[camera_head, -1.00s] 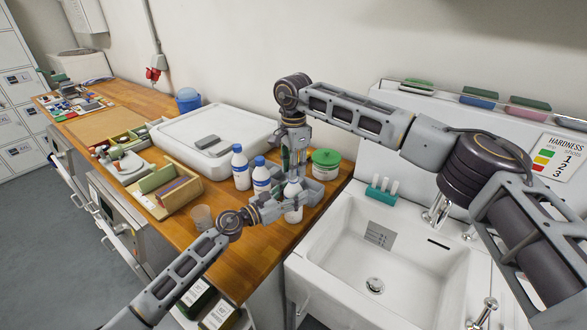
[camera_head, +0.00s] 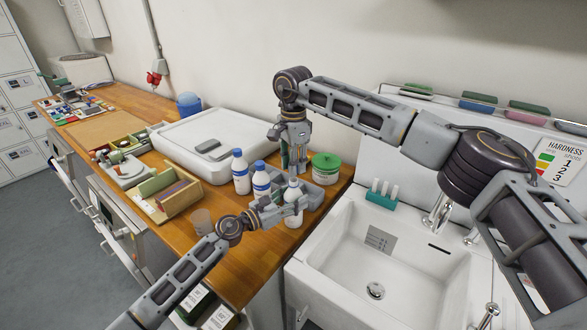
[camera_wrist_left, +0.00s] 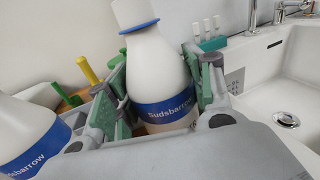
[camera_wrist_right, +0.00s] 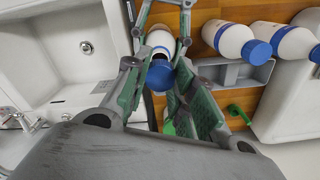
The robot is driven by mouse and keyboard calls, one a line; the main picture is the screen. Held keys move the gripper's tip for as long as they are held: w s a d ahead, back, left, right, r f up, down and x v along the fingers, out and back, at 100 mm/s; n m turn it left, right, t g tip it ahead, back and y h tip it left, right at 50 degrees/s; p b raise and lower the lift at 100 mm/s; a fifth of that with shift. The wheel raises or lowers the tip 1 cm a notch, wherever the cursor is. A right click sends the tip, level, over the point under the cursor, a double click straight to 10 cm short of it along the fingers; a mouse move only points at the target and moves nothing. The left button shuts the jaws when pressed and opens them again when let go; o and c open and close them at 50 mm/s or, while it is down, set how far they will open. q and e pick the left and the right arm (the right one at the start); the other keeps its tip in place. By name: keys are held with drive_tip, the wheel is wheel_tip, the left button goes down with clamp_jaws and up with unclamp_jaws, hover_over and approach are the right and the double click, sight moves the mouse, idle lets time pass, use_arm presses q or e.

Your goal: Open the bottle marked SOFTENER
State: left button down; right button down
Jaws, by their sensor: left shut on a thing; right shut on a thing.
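My left gripper (camera_head: 288,207) is shut around the body of a white bottle (camera_head: 293,190) at the counter's sink-side end. In the left wrist view this bottle (camera_wrist_left: 158,60) bears a blue label reading "Sudsbarrow"; a smaller word below is mostly hidden. SOFTENER is not readable. Its top is white with a blue ring. My right gripper (camera_wrist_right: 158,82) is shut on a blue cap (camera_wrist_right: 160,76), above the bottle; a dark opening shows beside the cap, so the cap looks off the neck. Two similar capped bottles (camera_head: 240,172) (camera_head: 261,180) stand just left of it.
A green-lidded jar (camera_head: 325,167) stands close behind on the right. A grey caddy (camera_head: 318,195) is beside the held bottle. The sink (camera_head: 400,245) lies right. A clear cup (camera_head: 201,221) and a wooden organiser (camera_head: 165,195) are left, with a white tray behind.

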idle(0.3)
use_arm(q)
drive_tip(key=c, duration=0.5)
unclamp_jaws()
drive_tip(key=shift+a, duration=0.15)
drive_tip(key=shift+v, duration=5.85)
